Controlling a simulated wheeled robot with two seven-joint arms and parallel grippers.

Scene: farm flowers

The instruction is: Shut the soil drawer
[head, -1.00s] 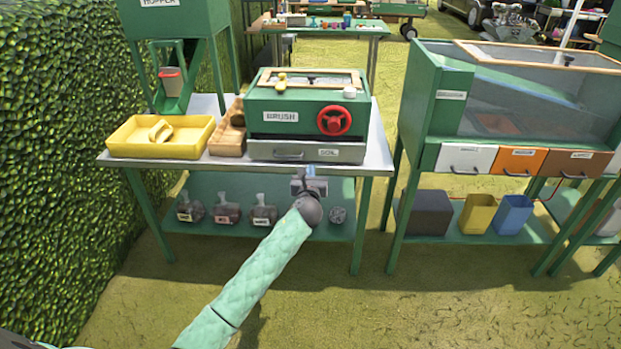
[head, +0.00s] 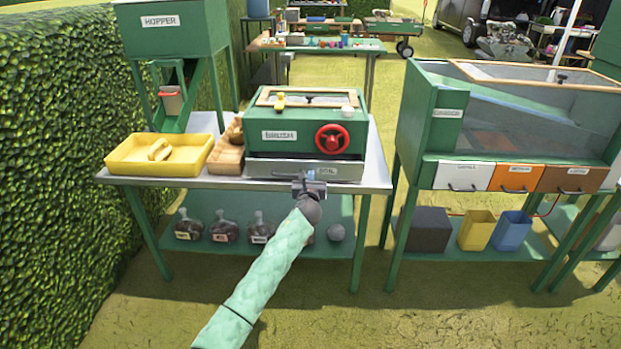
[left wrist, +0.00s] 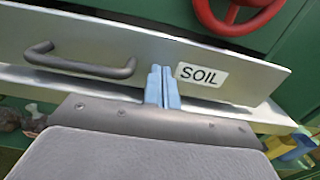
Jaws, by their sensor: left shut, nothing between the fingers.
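The soil drawer (head: 290,169) is the grey metal front under the green washer box (head: 290,130). Its front stands a little forward of the box, with a dark gap above it in the head view. In the left wrist view the drawer front (left wrist: 115,50) fills the upper part, with a dark bar handle (left wrist: 80,62) and a SOIL label (left wrist: 202,76). My left gripper (head: 308,178) is at the drawer front. Its blue fingertips (left wrist: 161,75) are together and empty, at the face between handle and label; I cannot tell whether they touch. My right gripper is not in view.
The drawer sits on a metal-topped table (head: 215,183). A yellow tray (head: 122,168) and a wooden box (head: 226,160) stand to its left. Several dark jars sit on the lower shelf. A green cabinet (head: 420,130) stands to the right, across a gap.

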